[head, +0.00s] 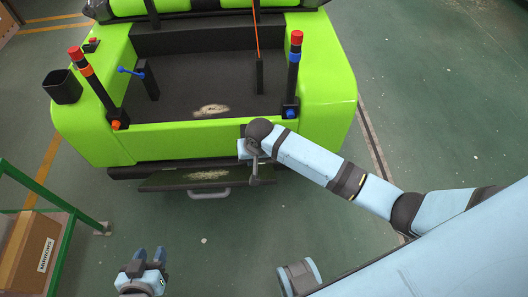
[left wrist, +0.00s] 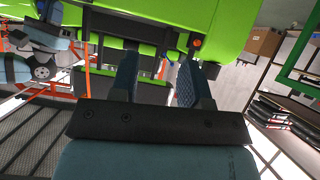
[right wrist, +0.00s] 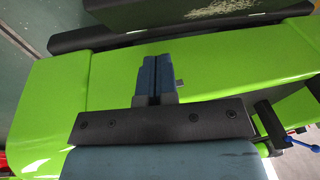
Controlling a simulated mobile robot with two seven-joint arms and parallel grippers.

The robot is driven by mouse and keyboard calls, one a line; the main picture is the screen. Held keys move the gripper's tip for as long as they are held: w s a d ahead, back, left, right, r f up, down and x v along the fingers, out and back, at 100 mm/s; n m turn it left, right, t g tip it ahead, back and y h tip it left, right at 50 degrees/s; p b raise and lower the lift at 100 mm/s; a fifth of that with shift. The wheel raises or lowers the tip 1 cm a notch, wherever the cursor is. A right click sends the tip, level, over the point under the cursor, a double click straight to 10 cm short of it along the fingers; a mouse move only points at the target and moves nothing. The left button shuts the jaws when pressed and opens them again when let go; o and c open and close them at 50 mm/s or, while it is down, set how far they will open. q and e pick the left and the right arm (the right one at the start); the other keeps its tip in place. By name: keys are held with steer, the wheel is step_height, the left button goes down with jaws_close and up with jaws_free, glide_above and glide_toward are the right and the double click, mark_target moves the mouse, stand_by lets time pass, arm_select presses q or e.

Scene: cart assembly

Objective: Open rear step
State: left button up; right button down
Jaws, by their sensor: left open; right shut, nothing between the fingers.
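The rear step (head: 165,183) is a dark plate with a pale worn patch, standing out below the green cart's rear bumper (head: 160,142). A grey handle (head: 210,193) is on its near edge. The worn plate also shows at the top of the right wrist view (right wrist: 195,14). My right gripper (head: 254,180) is shut and empty, pointing down at the right end of the step; I cannot tell if it touches. In its own view its fingers (right wrist: 157,62) are together over green bodywork. My left gripper (head: 148,254) is open and empty, low and nearer than the step, apart from it.
The cart's dark deck (head: 190,85) has posts with red caps (head: 297,38) at its corners. A black bin (head: 62,87) hangs at its left. A green rack (head: 62,262) with a cardboard box (head: 35,250) stands at the lower left. Floor between is clear.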

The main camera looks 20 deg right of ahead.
steer(key=w+d+r+m+g+h+p, duration=0.1)
steer(key=w+d+r+g, duration=0.1)
steer(key=d, duration=0.1)
steer(key=b, duration=0.2)
glide_above(261, 175)
steer(key=shift+h, duration=0.3)
steer(key=f, duration=1)
steer(key=shift+s+a, duration=0.15)
steer(key=shift+s, duration=0.05)
steer(key=shift+s+a+f, duration=0.15)
steer(key=shift+s+f, duration=0.35)
steer(key=shift+f, duration=0.15)
steer(key=shift+s+a+f, duration=0.15)
steer(key=shift+s+f, duration=0.3)
steer(key=shift+f, duration=0.15)
steer(key=shift+s+a+f, duration=0.15)
steer(key=shift+s+f, duration=0.2)
arm_select(q)
steer(key=shift+s+a+f+g+y, duration=0.2)
steer(key=shift+s+f+g, duration=0.1)
steer(key=shift+f, duration=0.25)
steer(key=shift+s+a+f+g+y, duration=0.1)
steer(key=shift+s+a+f+g, duration=0.15)
steer(key=shift+f, duration=0.3)
steer(key=shift+r, duration=0.1)
